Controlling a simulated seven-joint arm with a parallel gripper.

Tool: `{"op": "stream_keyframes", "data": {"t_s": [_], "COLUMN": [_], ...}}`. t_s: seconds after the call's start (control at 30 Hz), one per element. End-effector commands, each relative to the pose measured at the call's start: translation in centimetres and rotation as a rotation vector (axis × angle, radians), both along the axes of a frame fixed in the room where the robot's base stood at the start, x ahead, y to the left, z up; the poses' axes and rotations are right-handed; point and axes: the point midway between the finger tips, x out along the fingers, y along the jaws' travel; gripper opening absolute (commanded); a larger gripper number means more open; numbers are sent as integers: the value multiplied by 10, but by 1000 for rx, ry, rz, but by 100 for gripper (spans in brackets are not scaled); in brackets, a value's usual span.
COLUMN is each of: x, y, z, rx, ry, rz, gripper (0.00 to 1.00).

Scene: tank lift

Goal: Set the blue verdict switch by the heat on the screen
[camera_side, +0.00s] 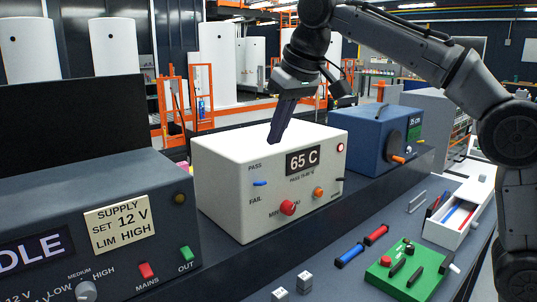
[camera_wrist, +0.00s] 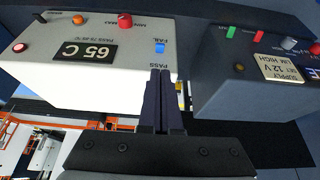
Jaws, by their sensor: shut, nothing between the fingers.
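The white tester box (camera_side: 225,165) stands on the bench with a black screen (camera_side: 302,162) reading 65 C. Small print under the screen gives a PASS range in C, but its digits are too blurred to read surely. The blue verdict switch (camera_side: 260,183) is on the front left, between the PASS and FAIL labels; I cannot tell which way it is set. It also shows in the wrist view (camera_wrist: 160,48). My gripper (camera_side: 273,141) is shut and empty, pointing down over the white box's top. In the wrist view its fingertips (camera_wrist: 160,73) appear near the PASS label.
The white box also has a red knob (camera_side: 288,208) and an orange knob (camera_side: 319,192). A dark supply unit (camera_side: 60,205) stands left and a blue box (camera_side: 375,130) right. A green board (camera_side: 408,270), red and blue cylinders and an open white tray (camera_side: 440,233) lie in front.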

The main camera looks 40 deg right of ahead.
Motion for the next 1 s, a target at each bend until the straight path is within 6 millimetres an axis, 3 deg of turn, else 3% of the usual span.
{"op": "stream_keyframes", "data": {"t_s": [0.53, 1.0], "x": [35, 40], "y": [0, 0], "z": [-76, -87], "rx": [0, 0], "ry": [3, 0], "rz": [-1, -1], "gripper": [0, 0]}}
